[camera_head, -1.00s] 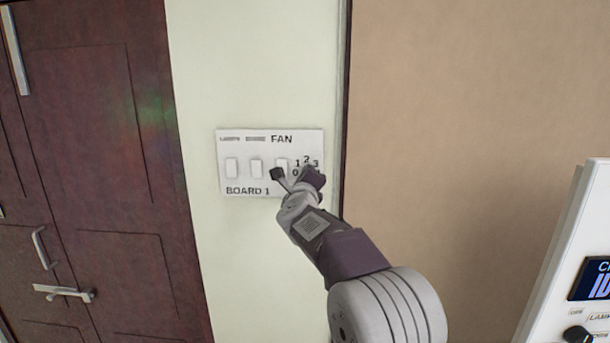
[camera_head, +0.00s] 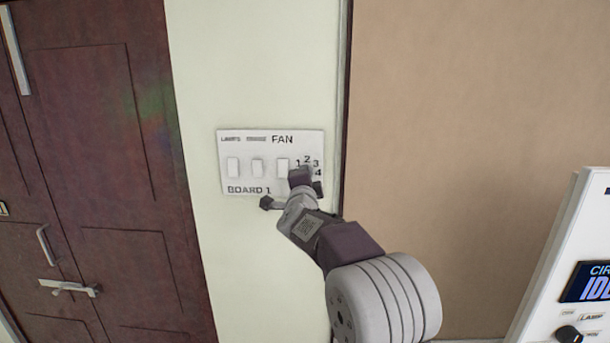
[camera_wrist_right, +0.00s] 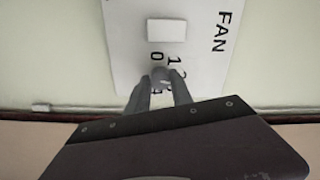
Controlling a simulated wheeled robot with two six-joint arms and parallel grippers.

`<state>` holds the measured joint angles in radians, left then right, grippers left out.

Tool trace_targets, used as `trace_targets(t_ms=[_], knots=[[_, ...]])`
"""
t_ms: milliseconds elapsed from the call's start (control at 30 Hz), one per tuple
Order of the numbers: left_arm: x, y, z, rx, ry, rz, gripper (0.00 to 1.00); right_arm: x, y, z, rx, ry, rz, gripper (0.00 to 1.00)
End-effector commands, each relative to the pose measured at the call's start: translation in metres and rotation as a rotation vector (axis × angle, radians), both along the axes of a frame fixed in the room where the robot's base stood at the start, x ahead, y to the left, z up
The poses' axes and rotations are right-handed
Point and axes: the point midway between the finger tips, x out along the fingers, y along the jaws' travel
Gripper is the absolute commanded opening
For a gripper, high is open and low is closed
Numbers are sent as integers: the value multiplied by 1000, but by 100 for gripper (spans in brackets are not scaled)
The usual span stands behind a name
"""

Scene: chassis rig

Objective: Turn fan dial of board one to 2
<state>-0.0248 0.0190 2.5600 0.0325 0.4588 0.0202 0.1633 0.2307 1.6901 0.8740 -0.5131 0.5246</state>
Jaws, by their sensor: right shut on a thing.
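Board one (camera_head: 237,144) is a white wall plate marked BOARD 1 and FAN, with three white rocker switches in a row. The numbers 1 to 4 show around the dial spot at its right end. My right gripper (camera_head: 307,183) covers the dial in the head view. In the right wrist view, a small grey fan dial (camera_wrist_right: 159,73) sits between the fingertips of my right gripper (camera_wrist_right: 160,88), which is shut on it. The numbers 0 and 1 show beside it, with others partly covered. The dial's pointer direction cannot be told. My left gripper is not in view.
A dark wooden door (camera_head: 90,150) stands at the left of the pale wall. A tan panel (camera_head: 450,130) fills the right. A white console (camera_head: 560,240) with a blue display and black knob stands at the lower right.

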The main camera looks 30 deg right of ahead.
Motion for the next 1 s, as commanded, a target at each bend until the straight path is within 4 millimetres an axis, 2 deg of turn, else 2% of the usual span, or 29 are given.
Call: trace_targets(t_ms=[33,300,867,900,967,1000], knots=[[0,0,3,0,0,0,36,-1,-1,5,-23,6,-3,0],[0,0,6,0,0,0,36,-1,-1,5,-110,56,-4,0],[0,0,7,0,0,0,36,-1,-2,7,-137,66,-6,0],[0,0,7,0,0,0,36,-1,-2,7,-137,66,-6,30],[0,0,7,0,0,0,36,-1,-2,7,-136,65,-6,46],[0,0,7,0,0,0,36,-1,-1,6,-135,67,-6,49]])
